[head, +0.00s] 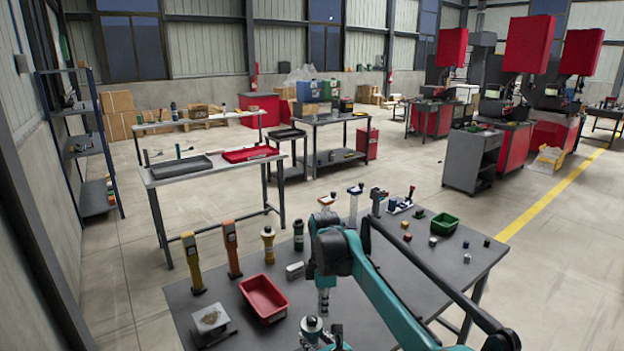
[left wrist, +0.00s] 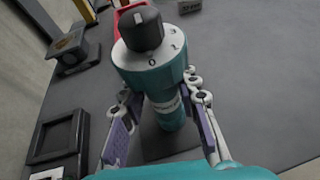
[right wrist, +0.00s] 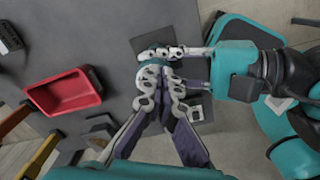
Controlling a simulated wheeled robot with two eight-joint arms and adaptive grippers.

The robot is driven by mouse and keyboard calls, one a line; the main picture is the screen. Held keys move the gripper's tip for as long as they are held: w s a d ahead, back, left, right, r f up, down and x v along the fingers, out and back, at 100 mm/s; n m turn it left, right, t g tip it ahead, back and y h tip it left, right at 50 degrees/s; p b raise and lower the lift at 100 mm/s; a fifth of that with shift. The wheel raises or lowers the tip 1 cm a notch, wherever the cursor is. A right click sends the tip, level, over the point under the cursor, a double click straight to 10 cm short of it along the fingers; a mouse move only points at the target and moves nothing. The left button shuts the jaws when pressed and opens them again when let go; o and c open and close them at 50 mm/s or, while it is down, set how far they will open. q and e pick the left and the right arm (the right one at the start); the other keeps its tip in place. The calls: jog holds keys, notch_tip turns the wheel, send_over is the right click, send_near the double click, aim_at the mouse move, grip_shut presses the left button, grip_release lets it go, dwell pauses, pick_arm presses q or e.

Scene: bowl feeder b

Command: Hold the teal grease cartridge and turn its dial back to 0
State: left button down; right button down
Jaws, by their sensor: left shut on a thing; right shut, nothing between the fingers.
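The teal grease cartridge (left wrist: 160,82) stands upright in the left wrist view, with a pale dial ring and a black knob (left wrist: 141,30) on top. The numerals 0 and 1 show on the near side of the ring. The knob's white mark is on its far part, away from the 0. My left gripper (left wrist: 160,118) is shut around the cartridge body, one finger on each side. My right gripper (right wrist: 162,78) is shut and empty, close to the cartridge's top in the right wrist view.
A red tray (head: 248,294) and a grey block stand (head: 211,322) are left of the cartridge. Yellow (head: 191,262) and orange (head: 232,250) upright tools stand behind. A green tray (head: 445,219) and several small parts lie on the right. The table's front right is mostly clear.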

notch_tip(320, 180, up, 4)
jog(key=shift+r, duration=0.2)
pick_arm(q)
jog(key=c, duration=1)
grip_release()
jog(key=shift+c, duration=0.2)
jog(key=shift+s, duration=0.1)
jog(key=s+f+v, duration=0.1)
jog(key=f+v, duration=0.2)
jog(key=v, duration=1.6)
jog(key=shift+d+b, duration=0.35)
jog(key=shift+d, duration=0.05)
pick_arm(e)
jog(key=shift+f, duration=0.4)
